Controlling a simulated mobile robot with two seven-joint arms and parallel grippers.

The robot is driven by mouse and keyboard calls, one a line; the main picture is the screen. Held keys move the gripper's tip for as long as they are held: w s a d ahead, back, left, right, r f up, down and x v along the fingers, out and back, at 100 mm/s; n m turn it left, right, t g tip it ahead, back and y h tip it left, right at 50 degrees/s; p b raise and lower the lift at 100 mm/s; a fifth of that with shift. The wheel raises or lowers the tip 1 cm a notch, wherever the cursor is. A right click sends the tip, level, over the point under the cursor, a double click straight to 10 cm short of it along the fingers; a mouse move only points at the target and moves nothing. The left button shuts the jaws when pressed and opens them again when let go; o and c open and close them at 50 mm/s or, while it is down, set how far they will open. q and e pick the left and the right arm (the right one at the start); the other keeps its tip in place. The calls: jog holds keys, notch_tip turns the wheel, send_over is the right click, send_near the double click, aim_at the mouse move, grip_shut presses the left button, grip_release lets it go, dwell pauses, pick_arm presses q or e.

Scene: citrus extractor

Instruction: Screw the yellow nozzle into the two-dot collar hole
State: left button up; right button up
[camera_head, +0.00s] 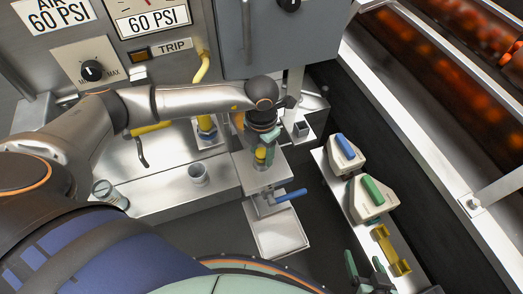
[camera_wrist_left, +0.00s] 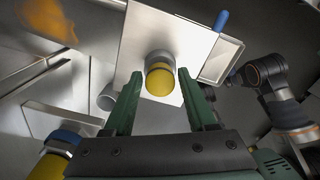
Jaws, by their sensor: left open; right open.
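The yellow nozzle (camera_head: 261,155) stands upright in a grey collar on a metal block at the centre. In the left wrist view the nozzle (camera_wrist_left: 159,82) shows as a yellow cylinder with a grey band. My left gripper (camera_head: 264,138) is above it, open, with one green finger on either side in the wrist view (camera_wrist_left: 159,76). I see a gap at both fingers. No dots are readable on the collar, and its hole is hidden under the nozzle. My right gripper (camera_head: 365,270) is open and empty at the bottom right.
A blue lever (camera_head: 291,195) sticks out below the nozzle block. Another yellow piece with a blue band (camera_head: 207,127) stands to the left, near an empty metal cup (camera_head: 198,174). Blue-topped (camera_head: 346,146) and green-topped (camera_head: 373,189) blocks and a yellow bracket (camera_head: 391,249) line the right rail.

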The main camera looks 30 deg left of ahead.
pick_arm(q)
jog(key=n, duration=0.4)
jog(key=shift+n, duration=0.4)
jog(key=c, duration=0.8)
jog(key=shift+o, duration=0.2)
jog(key=m, duration=1.2)
jog(key=o, duration=0.8)
jog(key=shift+c, duration=0.2)
